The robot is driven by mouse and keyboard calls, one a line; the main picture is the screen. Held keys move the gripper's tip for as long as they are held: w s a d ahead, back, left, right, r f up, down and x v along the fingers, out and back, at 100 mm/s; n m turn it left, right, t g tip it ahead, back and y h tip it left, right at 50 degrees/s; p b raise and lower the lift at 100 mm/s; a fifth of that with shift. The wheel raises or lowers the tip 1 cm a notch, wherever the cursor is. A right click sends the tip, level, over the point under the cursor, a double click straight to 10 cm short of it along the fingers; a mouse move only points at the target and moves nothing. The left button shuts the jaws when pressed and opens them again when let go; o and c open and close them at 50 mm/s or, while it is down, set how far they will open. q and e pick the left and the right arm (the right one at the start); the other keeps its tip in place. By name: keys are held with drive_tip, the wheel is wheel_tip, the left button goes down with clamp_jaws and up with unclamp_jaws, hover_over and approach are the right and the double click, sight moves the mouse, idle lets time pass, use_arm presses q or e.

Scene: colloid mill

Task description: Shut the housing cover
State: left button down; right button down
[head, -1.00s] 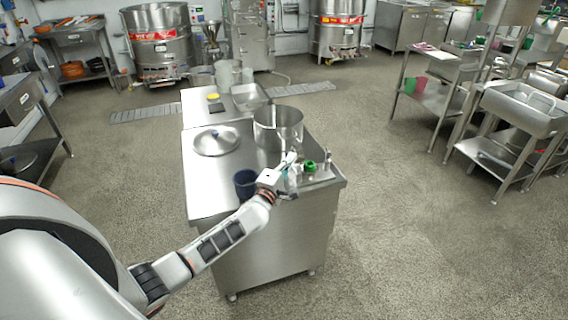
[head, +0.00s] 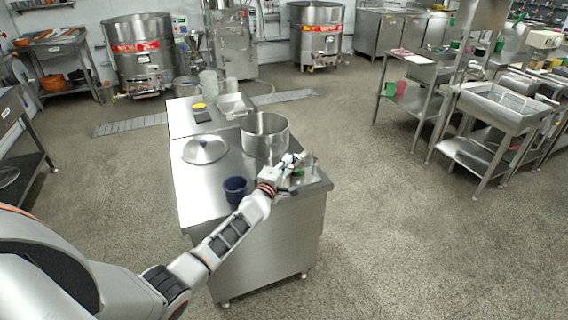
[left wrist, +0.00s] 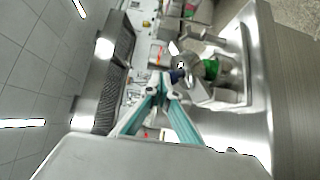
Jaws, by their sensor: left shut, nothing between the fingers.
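My left gripper (head: 291,160) is at the right front corner of the steel table, over a cluster of small steel fittings with a green part (head: 297,176). In the left wrist view its teal fingers meet at the tips (left wrist: 163,86); it is shut and empty. A dark blue knob (left wrist: 177,75) shows just beyond the tips, with the green part (left wrist: 211,68) and steel fittings to its right. Whether the fingers touch the knob I cannot tell. I cannot make out the housing cover for certain; my gripper hides part of the fittings. My right gripper is not in view.
On the steel table (head: 198,202) stand an open steel pot (head: 265,136) behind my gripper, a round lid (head: 205,148) and a dark blue cup (head: 235,187) beside my forearm. The floor right of the table is clear up to a steel sink stand (head: 500,107).

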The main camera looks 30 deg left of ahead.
sight(298, 160)
use_arm(q)
drive_tip(key=shift+w+d+f+b, duration=0.1)
drive_tip(key=shift+w+d+b, duration=0.45)
drive_tip(key=shift+w+d, duration=0.5)
drive_tip(key=shift+w+d+f, duration=0.2)
drive_tip(key=shift+w, duration=0.25)
drive_tip(key=shift+w+d, duration=0.2)
drive_tip(key=shift+d, duration=0.05)
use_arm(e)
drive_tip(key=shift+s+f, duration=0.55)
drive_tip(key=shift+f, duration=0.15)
use_arm(q)
drive_tip(key=shift+w+f, duration=0.1)
drive_tip(key=shift+w+d+f+g, duration=0.15)
drive_tip(key=shift+d+g, duration=0.1)
drive_tip(key=shift+g, duration=0.05)
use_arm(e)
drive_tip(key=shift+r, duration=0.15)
use_arm(q)
drive_tip(key=shift+w+d+f+m+p, duration=0.1)
drive_tip(key=shift+w+f+m+p, duration=0.05)
drive_tip(key=shift+m+p, duration=0.2)
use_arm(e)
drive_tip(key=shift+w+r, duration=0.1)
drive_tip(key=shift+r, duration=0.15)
